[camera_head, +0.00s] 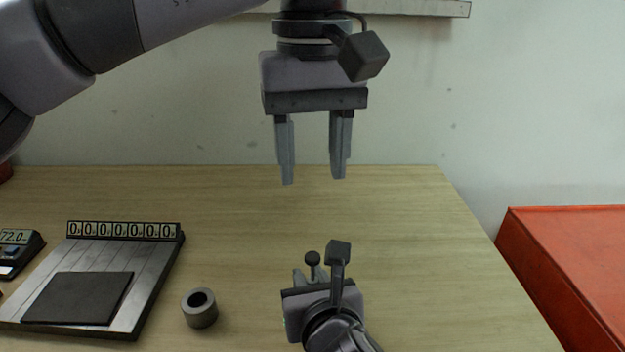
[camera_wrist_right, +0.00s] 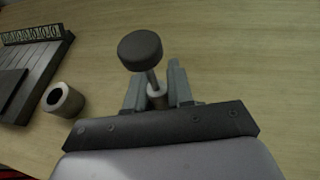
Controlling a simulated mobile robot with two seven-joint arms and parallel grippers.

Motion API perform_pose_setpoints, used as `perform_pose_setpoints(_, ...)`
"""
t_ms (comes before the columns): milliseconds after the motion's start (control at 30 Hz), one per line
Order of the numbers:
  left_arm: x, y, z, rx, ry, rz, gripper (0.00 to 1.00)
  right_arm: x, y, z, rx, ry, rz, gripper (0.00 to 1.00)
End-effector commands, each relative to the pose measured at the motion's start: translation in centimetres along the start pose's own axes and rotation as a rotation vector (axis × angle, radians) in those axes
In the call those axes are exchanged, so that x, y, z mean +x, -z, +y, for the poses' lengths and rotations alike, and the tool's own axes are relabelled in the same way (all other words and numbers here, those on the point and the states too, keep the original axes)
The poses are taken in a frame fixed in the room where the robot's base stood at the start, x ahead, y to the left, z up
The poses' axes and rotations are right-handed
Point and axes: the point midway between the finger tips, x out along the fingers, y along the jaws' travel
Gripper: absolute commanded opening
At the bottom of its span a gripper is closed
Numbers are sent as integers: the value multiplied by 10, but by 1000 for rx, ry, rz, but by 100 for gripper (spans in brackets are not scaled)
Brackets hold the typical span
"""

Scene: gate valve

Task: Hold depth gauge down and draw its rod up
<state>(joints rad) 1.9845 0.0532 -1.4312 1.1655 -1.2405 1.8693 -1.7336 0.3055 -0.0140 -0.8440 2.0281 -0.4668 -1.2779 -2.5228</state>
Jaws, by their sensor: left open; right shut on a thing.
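The depth gauge has a dark round knob (camera_head: 312,258) on top of a thin rod. In the right wrist view the knob (camera_wrist_right: 140,50) and rod rise from a light grey body (camera_wrist_right: 157,94) between the fingers. My right gripper (camera_wrist_right: 156,88) is shut on that body, and the rod looks short above it. My right gripper also shows low in the head view, from behind, hiding most of the gauge. My left gripper (camera_head: 313,181) is open and empty, pointing down, well above the knob in the head view.
A grey hollow cylinder (camera_head: 199,309) stands on the wooden table (camera_head: 240,205) left of the gauge. Further left are a flat plate with a number display (camera_head: 122,230) and a small device with a readout (camera_head: 15,240). An orange surface (camera_head: 570,260) lies to the right.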

Motion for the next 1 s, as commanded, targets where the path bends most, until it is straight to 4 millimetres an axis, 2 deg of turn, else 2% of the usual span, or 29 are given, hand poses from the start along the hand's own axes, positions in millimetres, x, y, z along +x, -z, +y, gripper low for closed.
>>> perform_pose_setpoints(367,-2,0,0,0,0,0,48,0,0,0,0,0,0,0)
perform_pose_setpoints(400,-2,0,0,0,0,0,48,0,0,0,0,0,0,32)
perform_pose_setpoints(467,-2,0,0,0,-1,0,48,0,0,0,0,0,0,51)
perform_pose_setpoints(800,-2,0,0,-1,-1,0,48,-2,0,0,0,-1,-1,52)
perform_pose_setpoints(1000,-2,0,0,-1,-1,0,48,-22,0,0,0,-2,-2,52)
